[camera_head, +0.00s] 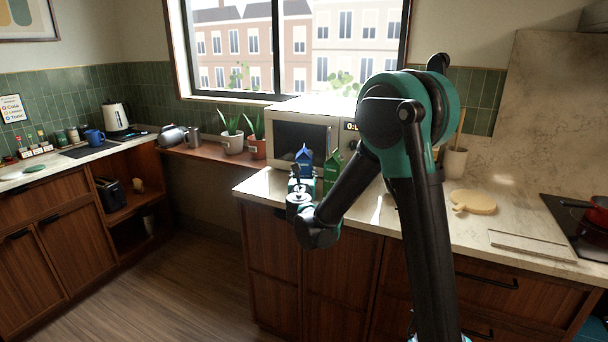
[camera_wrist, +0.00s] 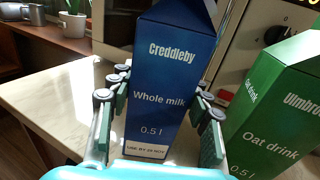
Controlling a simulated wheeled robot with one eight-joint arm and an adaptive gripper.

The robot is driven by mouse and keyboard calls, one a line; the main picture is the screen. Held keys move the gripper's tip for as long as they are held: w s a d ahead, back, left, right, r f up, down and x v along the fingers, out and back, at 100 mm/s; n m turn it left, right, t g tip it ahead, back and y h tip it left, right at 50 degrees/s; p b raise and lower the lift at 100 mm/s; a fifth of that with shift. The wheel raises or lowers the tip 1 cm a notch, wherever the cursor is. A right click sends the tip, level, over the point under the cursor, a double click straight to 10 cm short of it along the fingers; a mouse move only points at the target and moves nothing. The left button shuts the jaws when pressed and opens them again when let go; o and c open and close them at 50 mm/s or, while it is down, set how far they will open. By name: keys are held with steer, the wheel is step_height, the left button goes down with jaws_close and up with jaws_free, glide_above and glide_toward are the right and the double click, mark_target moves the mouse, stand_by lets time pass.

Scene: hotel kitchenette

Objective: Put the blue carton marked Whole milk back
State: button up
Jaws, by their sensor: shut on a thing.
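The blue carton reads "Whole milk" and "Creddleby" in the wrist view (camera_wrist: 160,75). It stands upright between the two fingers of my gripper (camera_wrist: 160,120), one finger on each side. My gripper is shut on it. In the head view the blue carton (camera_head: 304,157) shows above my gripper (camera_head: 300,185), over the counter in front of the microwave. Its lower part is hidden there by my gripper. I cannot tell whether its base touches the counter.
A green "Oat drink" carton (camera_wrist: 275,110) stands close to the right of the blue one, also in the head view (camera_head: 332,172). The microwave (camera_head: 300,130) is behind them. Bare countertop (camera_wrist: 55,95) lies left of the gripper. Potted plants (camera_head: 232,143) stand farther left.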

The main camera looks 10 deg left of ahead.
steer(key=o, duration=1.5)
steer(key=shift+f, duration=0.1)
steer(key=shift+s+d, duration=0.15)
steer(key=shift+s, duration=2.85)
steer(key=shift+s+d, duration=0.15)
steer(key=shift+s, duration=2.85)
steer(key=shift+d, duration=0.1)
